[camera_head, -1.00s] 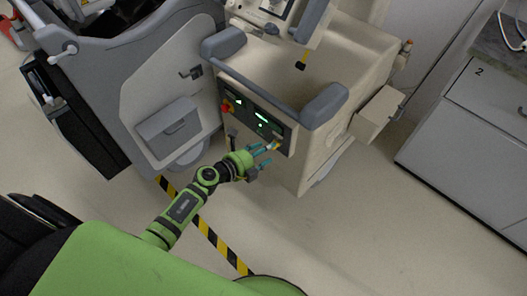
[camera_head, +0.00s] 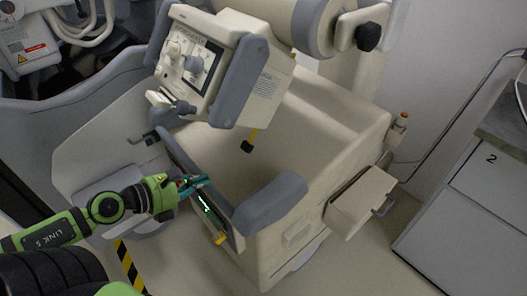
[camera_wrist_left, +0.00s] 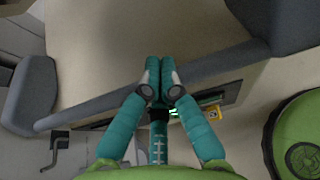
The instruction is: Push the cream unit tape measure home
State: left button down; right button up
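The cream unit (camera_head: 330,128) is a boxy cart in the middle of the head view. A yellow strip with a black end (camera_head: 248,146) hangs below its console, and a small yellow piece (camera_head: 220,238) shows at the low end of its dark front panel (camera_head: 207,208). I cannot tell for sure which of them is the tape measure. My left gripper (camera_head: 198,181) is at the upper end of that panel, with its teal fingers together. In the left wrist view its fingertips (camera_wrist_left: 157,77) meet with nothing seen between them, and the yellow piece (camera_wrist_left: 209,98) lies beside the right finger.
A grey padded handle (camera_head: 270,203) runs along the cream unit's front edge. A tilted console (camera_head: 205,65) stands above it. A cream side box (camera_head: 361,202) juts out on the right. A grey cabinet (camera_head: 465,225) stands at far right, with clear floor between.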

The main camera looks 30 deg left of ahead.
aim_at(247, 147)
pick_arm(q)
jog(key=shift+w+d+p, duration=0.3)
jog(key=shift+w+p, duration=0.15)
jog(key=shift+w, duration=0.05)
jog(key=shift+w+d+p, duration=0.25)
jog(key=shift+w+p, duration=0.2)
jog(key=p+x, duration=0.1)
jog(key=x, duration=0.6)
jog(key=shift+w+d+f, duration=0.1)
jog(key=shift+w+f, duration=0.05)
jog(key=shift+f, duration=0.05)
jog(key=shift+w+d+r+p, duration=0.15)
jog(key=shift+w+r+p, duration=0.2)
jog(key=shift+r+p, duration=0.15)
jog(key=shift+w+d+r+p, duration=0.15)
jog(key=shift+w+r+p, duration=0.2)
jog(key=shift+r, duration=0.25)
jog(key=shift+w+d+r, duration=0.2)
jog(key=shift+w+r, duration=0.2)
jog(key=shift+r, duration=0.05)
pick_arm(e)
jog(key=shift+s+a+r, duration=0.15)
jog(key=shift+s+r, duration=0.25)
jog(key=shift+r, duration=0.4)
jog(key=shift+s+a+r, duration=0.2)
jog(key=shift+s+r, duration=0.2)
jog(key=shift+r, duration=0.35)
jog(key=shift+s+a+r, duration=0.15)
jog(key=shift+s+r, duration=0.25)
jog(key=shift+r, duration=0.4)
